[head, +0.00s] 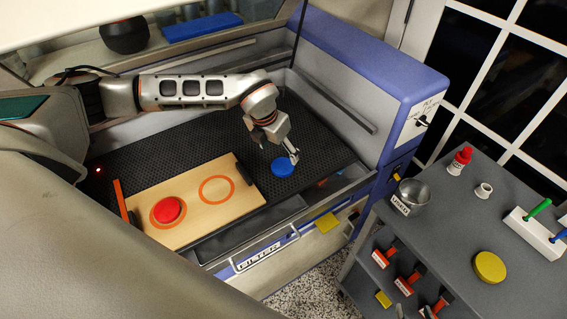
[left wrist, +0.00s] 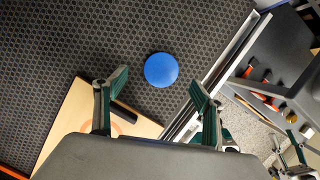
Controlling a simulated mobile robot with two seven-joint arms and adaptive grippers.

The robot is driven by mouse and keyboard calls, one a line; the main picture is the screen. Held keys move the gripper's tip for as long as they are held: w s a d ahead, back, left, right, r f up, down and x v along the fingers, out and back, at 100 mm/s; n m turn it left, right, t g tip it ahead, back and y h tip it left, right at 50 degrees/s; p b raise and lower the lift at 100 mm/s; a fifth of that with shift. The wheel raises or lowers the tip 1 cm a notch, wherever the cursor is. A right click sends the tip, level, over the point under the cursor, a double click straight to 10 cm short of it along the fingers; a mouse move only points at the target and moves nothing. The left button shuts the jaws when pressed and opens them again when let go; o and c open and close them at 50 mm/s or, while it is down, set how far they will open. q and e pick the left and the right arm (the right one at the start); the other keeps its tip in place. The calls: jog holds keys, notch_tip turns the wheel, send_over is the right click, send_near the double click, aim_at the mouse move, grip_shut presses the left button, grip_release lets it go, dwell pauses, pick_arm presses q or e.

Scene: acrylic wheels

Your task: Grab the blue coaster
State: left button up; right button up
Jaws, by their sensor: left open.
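The blue coaster (head: 281,168) is a round disc lying on the dark perforated surface, right of the wooden board. In the left wrist view the coaster (left wrist: 161,70) shows whole, ahead of the gap between my fingers and not between them. My left gripper (head: 292,157) is just above the coaster's upper right side in the head view. Its fingers are apart and empty in the left wrist view (left wrist: 159,90). What looks like my right gripper (left wrist: 290,150) shows small at the lower right of the left wrist view; its jaws are unclear.
The wooden board (head: 190,205) has two orange rings, with a red disc (head: 168,210) on one. A raised front ledge (head: 330,200) borders the perforated surface (head: 225,155). A grey cart (head: 440,230) at right holds a metal bowl (head: 412,191) and a yellow disc (head: 489,267).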

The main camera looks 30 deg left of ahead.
aim_at(282, 166)
pick_arm(q)
jog(key=x, duration=0.4)
jog(key=s+x, duration=0.1)
jog(key=x, duration=0.1)
jog(key=shift+w+d+f+p, duration=0.1)
jog(key=shift+d+f+p, duration=0.15)
jog(key=shift+f, duration=0.3)
jog(key=shift+c, duration=0.3)
jog(key=c, duration=1.1)
